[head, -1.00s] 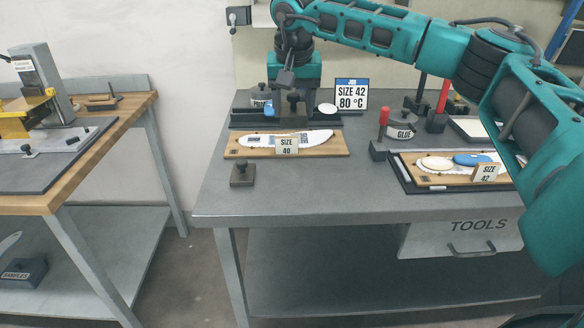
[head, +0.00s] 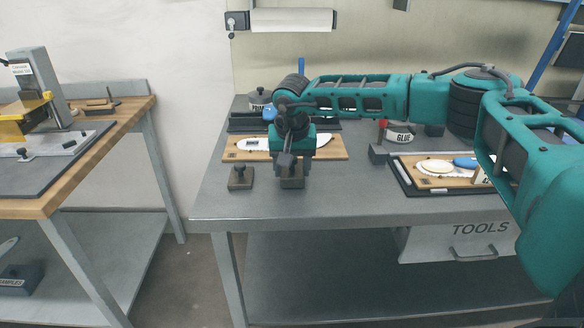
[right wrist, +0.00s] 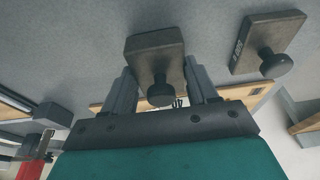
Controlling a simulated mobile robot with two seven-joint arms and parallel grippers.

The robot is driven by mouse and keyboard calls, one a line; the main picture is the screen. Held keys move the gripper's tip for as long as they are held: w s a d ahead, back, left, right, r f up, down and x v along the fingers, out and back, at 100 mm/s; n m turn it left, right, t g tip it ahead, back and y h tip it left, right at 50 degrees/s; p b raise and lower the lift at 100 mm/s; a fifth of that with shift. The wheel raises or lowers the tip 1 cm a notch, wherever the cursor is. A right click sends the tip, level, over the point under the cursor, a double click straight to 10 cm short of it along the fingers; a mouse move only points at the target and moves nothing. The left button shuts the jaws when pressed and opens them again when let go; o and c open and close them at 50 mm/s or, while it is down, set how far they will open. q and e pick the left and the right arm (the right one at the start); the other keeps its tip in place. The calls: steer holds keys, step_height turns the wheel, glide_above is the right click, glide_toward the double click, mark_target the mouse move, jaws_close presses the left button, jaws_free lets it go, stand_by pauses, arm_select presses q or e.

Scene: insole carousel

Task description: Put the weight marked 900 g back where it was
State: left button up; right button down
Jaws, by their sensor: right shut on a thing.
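My right gripper (head: 291,162) is shut on a dark block-shaped weight (head: 292,183) with a round knob. The weight is in front of the size 40 board, at or just above the table; I cannot tell if it touches. In the right wrist view the held weight (right wrist: 155,45) is between the fingers, knob toward the camera; no marking on it can be read. A second, similar weight (head: 240,178) stands on the table to its left. It also shows in the right wrist view (right wrist: 264,45), with small unreadable lettering on its side. My left gripper is not in view.
The size 40 board (head: 230,153) with a white insole lies behind the held weight. A black tray (head: 243,125) is behind that. The size 42 board (head: 440,181), a glue pot (head: 399,134) and a red-handled tool are at the right. The table front (head: 340,203) is clear.

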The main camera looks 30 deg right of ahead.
steer(key=shift+f, duration=0.1)
stand_by(0.3)
steer(key=shift+c, duration=1.5)
jaws_free()
steer(key=shift+f, duration=0.1)
